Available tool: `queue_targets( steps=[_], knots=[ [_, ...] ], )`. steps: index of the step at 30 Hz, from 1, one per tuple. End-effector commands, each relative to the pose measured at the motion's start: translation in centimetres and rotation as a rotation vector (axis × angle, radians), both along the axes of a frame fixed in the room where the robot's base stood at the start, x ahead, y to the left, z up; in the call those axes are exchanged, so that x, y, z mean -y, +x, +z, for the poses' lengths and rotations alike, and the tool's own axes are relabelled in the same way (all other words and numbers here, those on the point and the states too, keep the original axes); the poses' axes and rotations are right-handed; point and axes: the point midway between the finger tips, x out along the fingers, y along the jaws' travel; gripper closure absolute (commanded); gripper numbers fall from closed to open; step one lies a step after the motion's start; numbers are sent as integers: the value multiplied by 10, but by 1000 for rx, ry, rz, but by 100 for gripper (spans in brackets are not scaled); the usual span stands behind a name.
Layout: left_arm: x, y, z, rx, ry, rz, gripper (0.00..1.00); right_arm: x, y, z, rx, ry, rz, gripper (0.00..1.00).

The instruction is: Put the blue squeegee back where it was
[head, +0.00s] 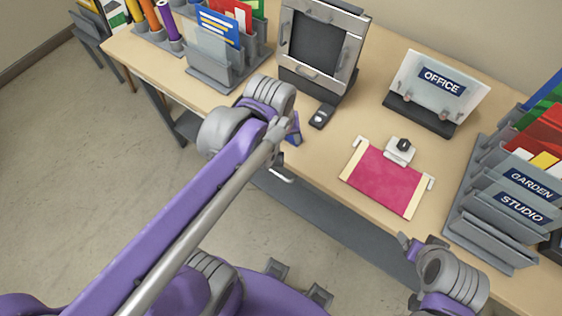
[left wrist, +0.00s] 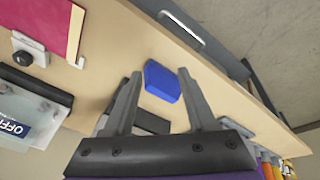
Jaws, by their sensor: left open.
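A blue block-like thing (left wrist: 162,82), which looks like the blue squeegee, lies on the wooden table in the left wrist view. It shows in the gap between the fingers of my left gripper (left wrist: 159,75), which is open. I cannot tell whether the fingers touch it. In the head view my left gripper (head: 288,138) is over the table's front edge, and the arm hides most of the fingers and the blue thing. My right gripper (head: 410,247) is at the front edge on the lower right, and its jaw gap is not clear.
A grey upright machine (head: 319,42) stands at the back, with a small dark device (head: 321,116) before it. A red sheet (head: 384,182) with a clip (head: 400,150) lies mid-table. An OFFICE holder (head: 438,88), a GARDEN/STUDIO rack (head: 496,212) and a file rack (head: 216,72) stand around.

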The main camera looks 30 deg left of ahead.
Motion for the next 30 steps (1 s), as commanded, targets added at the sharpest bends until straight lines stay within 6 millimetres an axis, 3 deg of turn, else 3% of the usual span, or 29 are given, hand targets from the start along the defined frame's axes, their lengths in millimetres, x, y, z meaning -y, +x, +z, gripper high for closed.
queue_targets(
  steps=[3, 9, 30],
  knots=[
    [13, -33, -22, 90, 87, -277, 43, 0, 0, 0, 0, 0, 0, 26],
    [23, -57, -44, 178, 197, -545, 43, 0, 0, 0, 0, 0, 0, 26],
    [24, -60, -47, 191, 217, -588, 43, 0, 0, 0, 0, 0, 0, 26]
  ],
)
